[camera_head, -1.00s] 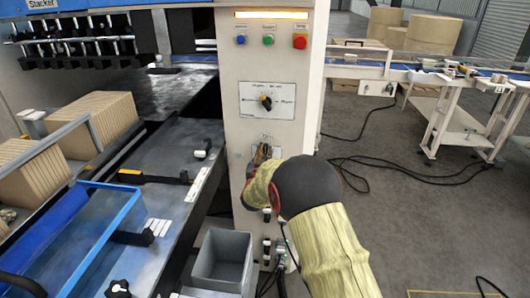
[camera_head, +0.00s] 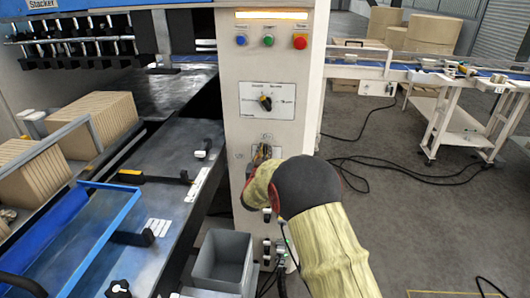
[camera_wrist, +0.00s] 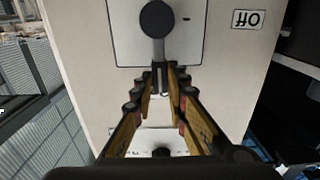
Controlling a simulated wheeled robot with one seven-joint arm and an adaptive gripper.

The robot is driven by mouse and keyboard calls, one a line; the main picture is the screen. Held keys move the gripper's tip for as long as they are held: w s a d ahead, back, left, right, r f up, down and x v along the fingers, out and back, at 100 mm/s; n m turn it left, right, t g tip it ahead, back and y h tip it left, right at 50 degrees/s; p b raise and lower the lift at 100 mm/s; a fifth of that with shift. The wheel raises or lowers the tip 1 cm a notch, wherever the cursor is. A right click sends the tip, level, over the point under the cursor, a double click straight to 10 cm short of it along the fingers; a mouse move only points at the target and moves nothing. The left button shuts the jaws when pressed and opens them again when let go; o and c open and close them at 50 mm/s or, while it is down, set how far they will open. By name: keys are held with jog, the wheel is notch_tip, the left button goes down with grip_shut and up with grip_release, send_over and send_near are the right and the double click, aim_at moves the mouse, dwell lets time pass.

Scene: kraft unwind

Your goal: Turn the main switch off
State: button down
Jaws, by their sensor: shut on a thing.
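The main switch has a dark round hub (camera_wrist: 157,19) on a pale plate (camera_wrist: 125,35) in the wrist view, with a short lever running from the hub into my fingertips. My gripper (camera_wrist: 161,72) is shut on this lever; the fingers cover most of it. An OFF label (camera_wrist: 248,19), upside down in the wrist view, sits beside the plate. In the head view my gripper (camera_head: 261,152) is at the column front, below the selector plate, and my arm hides most of the switch.
Above the switch, a selector plate (camera_head: 267,101) carries a black knob. Blue (camera_head: 241,40), green (camera_head: 268,40) and red (camera_head: 299,41) buttons sit higher. A grey bin (camera_head: 222,262) stands below left, beside the stacker table (camera_head: 150,205). Cables lie on the open floor at right.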

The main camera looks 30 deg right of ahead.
jog(key=shift+w+a, duration=0.1)
jog(key=a+n+p, duration=0.1)
jog(key=w+n+p, duration=0.1)
jog(key=n, duration=0.1)
jog(key=a+n+p, duration=0.1)
jog(key=n+p, duration=0.1)
jog(key=shift+w+a+f, duration=0.3)
jog(key=shift+w+f, duration=0.05)
jog(key=n, duration=0.1)
jog(key=a+f+n+p, duration=0.1)
jog(key=n, duration=0.1)
jog(key=w+n+p, duration=0.1)
jog(key=n, duration=0.1)
jog(key=shift+w+a+f, duration=0.1)
jog(key=shift+a+f, duration=0.25)
jog(key=shift+f, duration=0.05)
jog(key=n, duration=0.1)
jog(key=f+n+p, duration=0.1)
jog(key=a+f+n, duration=0.1)
jog(key=shift+w+n+p, duration=0.3)
jog(key=shift+p, duration=0.05)
jog(key=shift+w+a+f+n+p, duration=0.1)
jog(key=shift+f+n+p, duration=0.2)
jog(key=shift+f+n, duration=0.6)
jog(key=shift+a+f+n+p, duration=0.1)
jog(key=shift+f+n+p, duration=0.25)
jog(key=shift+n, duration=0.95)
jog(key=shift+f, duration=0.1)
